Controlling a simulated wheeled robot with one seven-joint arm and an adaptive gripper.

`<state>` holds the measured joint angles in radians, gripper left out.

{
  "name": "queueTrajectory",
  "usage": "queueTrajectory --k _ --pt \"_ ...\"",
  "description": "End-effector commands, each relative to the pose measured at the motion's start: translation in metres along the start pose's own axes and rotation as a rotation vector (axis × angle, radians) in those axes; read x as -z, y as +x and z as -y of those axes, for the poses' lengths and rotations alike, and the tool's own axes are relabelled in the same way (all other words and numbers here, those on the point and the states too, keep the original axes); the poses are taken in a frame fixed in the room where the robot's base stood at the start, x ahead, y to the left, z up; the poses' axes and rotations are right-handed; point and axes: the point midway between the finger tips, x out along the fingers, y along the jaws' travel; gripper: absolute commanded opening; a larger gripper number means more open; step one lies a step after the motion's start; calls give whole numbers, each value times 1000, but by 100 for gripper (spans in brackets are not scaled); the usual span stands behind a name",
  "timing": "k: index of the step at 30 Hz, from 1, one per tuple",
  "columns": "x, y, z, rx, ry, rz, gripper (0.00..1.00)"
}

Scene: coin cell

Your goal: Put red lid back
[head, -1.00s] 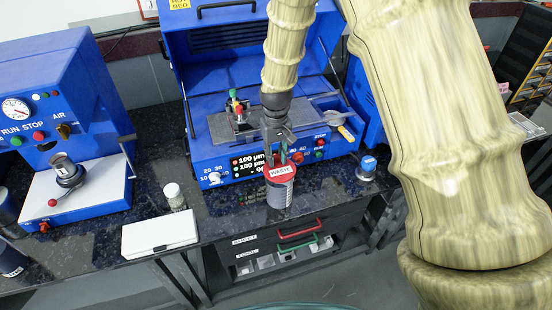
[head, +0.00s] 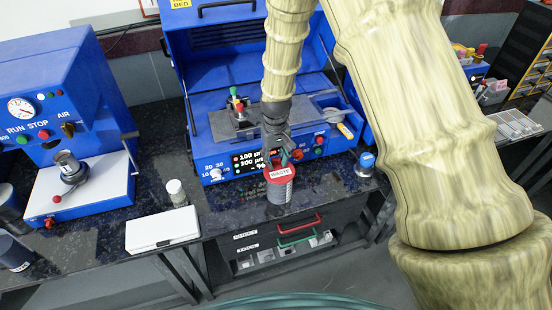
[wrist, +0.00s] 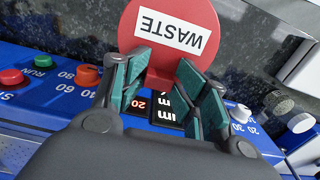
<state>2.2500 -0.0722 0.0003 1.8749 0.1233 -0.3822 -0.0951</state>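The red lid (head: 281,173) with its white WASTE label sits on top of the dark grey cylindrical bin (head: 280,191) at the front edge of the bench. It looks level there, but I cannot tell whether it is fully seated. The lid also shows in the wrist view (wrist: 172,30), face on. My gripper (head: 281,155) is just above the lid. In the wrist view my gripper's green-padded fingers (wrist: 165,72) stand apart, at either side of the lid's near red tab. The bin is hidden behind the lid in the wrist view.
A blue machine (head: 225,135) stands close behind the bin. A white box (head: 162,229) and a small jar (head: 176,192) are to the left. A blue-topped container (head: 366,163) is to the right. Another blue press (head: 60,95) stands far left.

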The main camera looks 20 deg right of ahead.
Motion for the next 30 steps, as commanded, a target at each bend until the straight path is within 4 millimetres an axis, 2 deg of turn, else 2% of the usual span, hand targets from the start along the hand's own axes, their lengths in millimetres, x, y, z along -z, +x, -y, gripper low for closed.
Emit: queueTrajectory --k 4,16,20,30 --pt "-4 5 0 1 0 9 47" --pt "-2 -2 0 0 0 4 47" --pt "-1 -13 0 0 1 2 47" --pt "0 -55 0 0 0 0 47"
